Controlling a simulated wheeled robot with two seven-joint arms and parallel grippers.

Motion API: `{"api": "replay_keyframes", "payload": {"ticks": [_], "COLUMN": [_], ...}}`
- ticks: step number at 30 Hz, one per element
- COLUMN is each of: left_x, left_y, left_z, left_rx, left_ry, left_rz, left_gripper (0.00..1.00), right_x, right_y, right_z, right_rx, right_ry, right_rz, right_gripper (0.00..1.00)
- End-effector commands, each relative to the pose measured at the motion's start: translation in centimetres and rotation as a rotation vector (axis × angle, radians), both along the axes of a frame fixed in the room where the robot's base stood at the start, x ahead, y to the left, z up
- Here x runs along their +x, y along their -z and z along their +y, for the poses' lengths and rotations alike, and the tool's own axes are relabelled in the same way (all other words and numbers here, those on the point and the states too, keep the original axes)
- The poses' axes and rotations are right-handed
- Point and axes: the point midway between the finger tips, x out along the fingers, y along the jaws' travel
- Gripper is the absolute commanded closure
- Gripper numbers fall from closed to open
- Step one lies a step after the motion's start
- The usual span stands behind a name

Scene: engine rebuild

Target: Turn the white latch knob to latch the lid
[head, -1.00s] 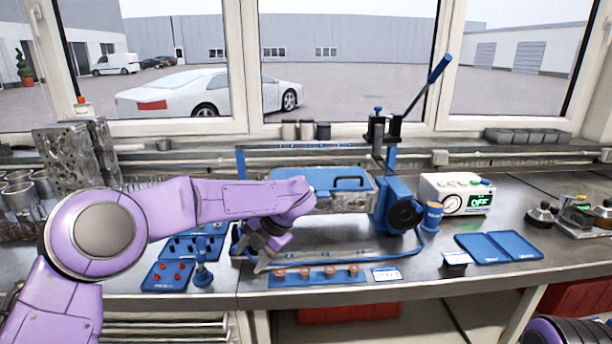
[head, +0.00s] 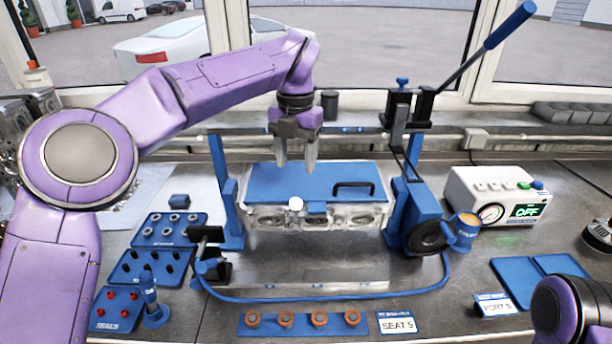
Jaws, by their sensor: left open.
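The white latch knob (head: 296,204) sits on the front edge of the blue lid (head: 290,180), left of the lid's middle. The lid lies flat on the metal cylinder head (head: 345,217) and has a dark handle at its right. My left gripper (head: 296,168) points down, open and empty, with its fingertips in front of the lid's rear part in the picture, apart from the knob. The knob is fully visible below the fingers. Of my right arm only a purple part shows at the lower right; its gripper is not in view.
Blue stand posts (head: 228,205) flank the cylinder head, with a lever press (head: 410,110) behind at right. A tester box (head: 500,198) reading OFF stands at right. Blue trays (head: 170,230) of small parts lie left. A blue hose and a seat rack (head: 302,322) lie in front.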

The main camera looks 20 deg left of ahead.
Motion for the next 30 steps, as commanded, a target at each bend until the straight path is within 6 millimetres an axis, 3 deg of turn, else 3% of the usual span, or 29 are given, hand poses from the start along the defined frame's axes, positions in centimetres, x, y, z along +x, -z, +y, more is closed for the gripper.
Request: {"api": "replay_keyframes", "payload": {"ticks": [2,5,18,28,29,30], "left_x": [-0.4,-1.0,-0.2,-0.1,-0.1,-0.1], "left_y": [-0.5,0.3,9.2,10.2,10.2,10.2], "left_z": [-0.1,0.0,0.1,-0.1,-0.1,-0.1], "left_rx": [-0.012,-0.015,-0.012,-0.013,-0.012,-0.012], "left_ry": [-0.002,-0.003,-0.005,-0.003,-0.003,-0.003], "left_rz": [-0.006,-0.008,0.000,-0.003,-0.003,-0.002], "left_gripper": [0.44,0.44,0.44,0.44,0.47,0.60], "right_x": [-0.1,-0.1,-0.1,0.0,0.0,-0.1], "right_y": [0.0,0.1,-0.6,-0.6,-0.6,-0.6], "right_z": [0.0,0.0,0.0,0.0,0.0,0.0], "right_rx": [0.000,0.000,0.000,0.000,0.000,0.000], "right_ry": [0.000,0.000,0.000,0.000,0.000,0.000], "right_rz": [0.001,0.001,0.002,0.001,0.001,0.001], "right_gripper": [0.64,0.64,0.64,0.64,0.64,0.64]}}
